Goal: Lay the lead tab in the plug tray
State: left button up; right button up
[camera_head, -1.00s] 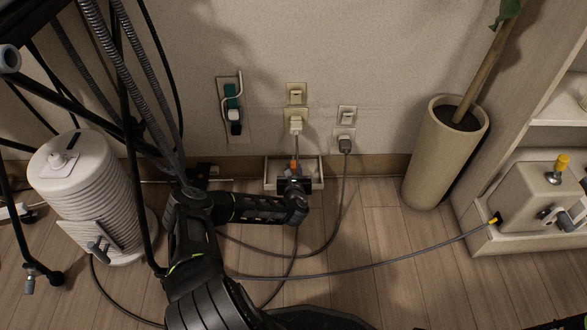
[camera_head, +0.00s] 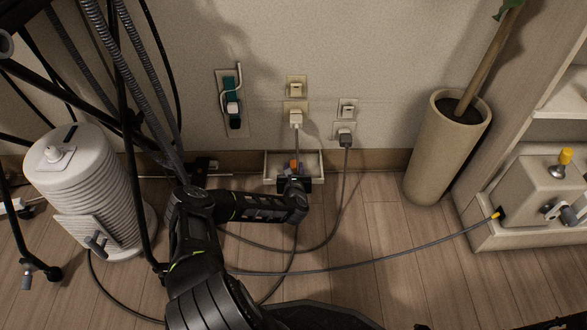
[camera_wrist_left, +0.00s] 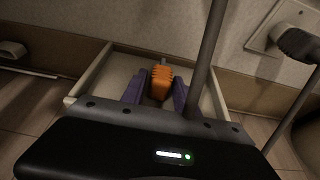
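The orange lead tab (camera_head: 293,164) is inside the shallow cream plug tray (camera_head: 268,167) at the foot of the wall. In the left wrist view the ribbed orange tab (camera_wrist_left: 159,88) lies between the purple fingers of my left gripper (camera_wrist_left: 156,92). The fingers stand apart, with a gap visible beside the tab. The tray's rim (camera_wrist_left: 88,74) surrounds them. In the head view my left gripper (camera_head: 294,177) reaches over the tray's front edge and hides part of it. My right gripper is not in view.
A grey lead runs down past the gripper from a wall plug (camera_head: 296,119). Another plug (camera_head: 345,139) has its cable looping onto the floor. A ribbed white canister (camera_head: 85,195) stands left, a tall planter (camera_head: 446,150) right, and a cream box (camera_head: 540,188) on the shelf.

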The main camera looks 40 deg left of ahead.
pick_arm(q)
jog(key=shift+o, duration=1.2)
jog(key=p+v, duration=0.4)
jog(key=v, duration=0.3)
jog(key=shift+s+d, duration=0.25)
jog(key=shift+s, duration=0.05)
jog(key=shift+r, duration=0.15)
